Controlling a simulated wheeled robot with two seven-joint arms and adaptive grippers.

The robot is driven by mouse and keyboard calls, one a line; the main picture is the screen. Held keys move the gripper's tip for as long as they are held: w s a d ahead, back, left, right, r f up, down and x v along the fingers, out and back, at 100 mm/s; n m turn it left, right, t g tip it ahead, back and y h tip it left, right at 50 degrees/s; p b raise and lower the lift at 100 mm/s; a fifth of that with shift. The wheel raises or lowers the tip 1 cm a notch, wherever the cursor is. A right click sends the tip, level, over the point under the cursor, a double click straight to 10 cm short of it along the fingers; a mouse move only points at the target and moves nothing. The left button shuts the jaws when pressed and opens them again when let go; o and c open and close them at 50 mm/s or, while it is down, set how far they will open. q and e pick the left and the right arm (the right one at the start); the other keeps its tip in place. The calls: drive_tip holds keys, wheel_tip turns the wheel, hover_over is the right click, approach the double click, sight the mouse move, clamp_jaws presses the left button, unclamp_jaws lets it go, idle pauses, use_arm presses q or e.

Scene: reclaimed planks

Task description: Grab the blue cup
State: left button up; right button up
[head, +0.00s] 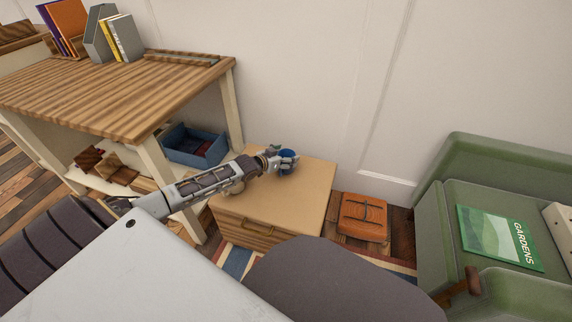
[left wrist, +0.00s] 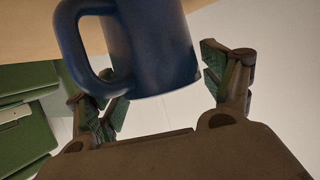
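The blue cup (head: 288,154) stands on the light wooden drawer cabinet (head: 305,195), near its back edge. My left gripper (head: 284,161) is at the cup and partly covers it in the head view. In the left wrist view the cup (left wrist: 150,45) is large, its top cut off by the frame and its handle on the left. My left gripper's fingers (left wrist: 165,85) are spread to either side of the cup's lower part in that view. The left finger is partly behind the handle. I cannot tell whether either finger touches the cup. My right gripper is not in view.
A plank-topped desk (head: 110,85) with a blue bin (head: 190,147) below stands at left. An orange case (head: 362,218) is on the floor, with a green armchair (head: 440,215) at right.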

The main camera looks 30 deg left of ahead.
use_arm(q)
drive_tip(key=c, duration=0.8)
drive_tip(key=shift+o, duration=0.2)
drive_tip(key=shift+r, duration=0.2)
drive_tip(key=shift+r+p, duration=0.5)
drive_tip(key=shift+r, duration=0.25)
wheel_tip(320, 180, up, 8)
drive_tip(key=p, duration=0.4)
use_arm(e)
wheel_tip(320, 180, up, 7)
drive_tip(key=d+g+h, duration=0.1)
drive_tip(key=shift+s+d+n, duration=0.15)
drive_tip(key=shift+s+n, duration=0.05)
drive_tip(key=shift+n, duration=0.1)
use_arm(q)
drive_tip(key=shift+r, duration=0.1)
